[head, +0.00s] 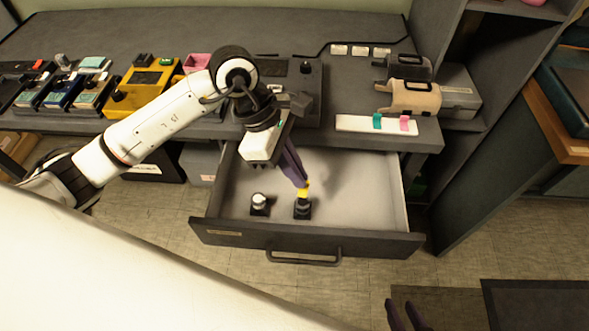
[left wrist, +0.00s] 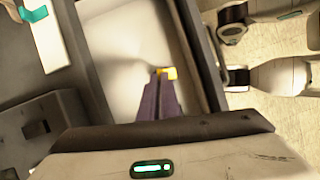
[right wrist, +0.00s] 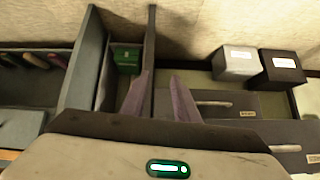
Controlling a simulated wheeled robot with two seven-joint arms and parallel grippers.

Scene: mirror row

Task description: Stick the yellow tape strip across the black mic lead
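The yellow tape strip (head: 303,189) shows at the fingertips of my left gripper (head: 300,181), above the open drawer. In the left wrist view the strip (left wrist: 168,73) sticks out to the right of the nearly closed fingers (left wrist: 157,80). A thin black lead (head: 360,43), which looks like the mic lead, runs along the back of the desk, well away from the strip. My right gripper (head: 404,314) is at the bottom of the head view; in the right wrist view its fingers (right wrist: 160,90) are apart with nothing between them.
The drawer (head: 355,190) holds two small black-based items, one with a white top (head: 259,201), the other (head: 302,209) just below the strip. A white card (head: 352,123) with teal and pink strips lies on the desk edge. Pedals (head: 145,85) stand at left.

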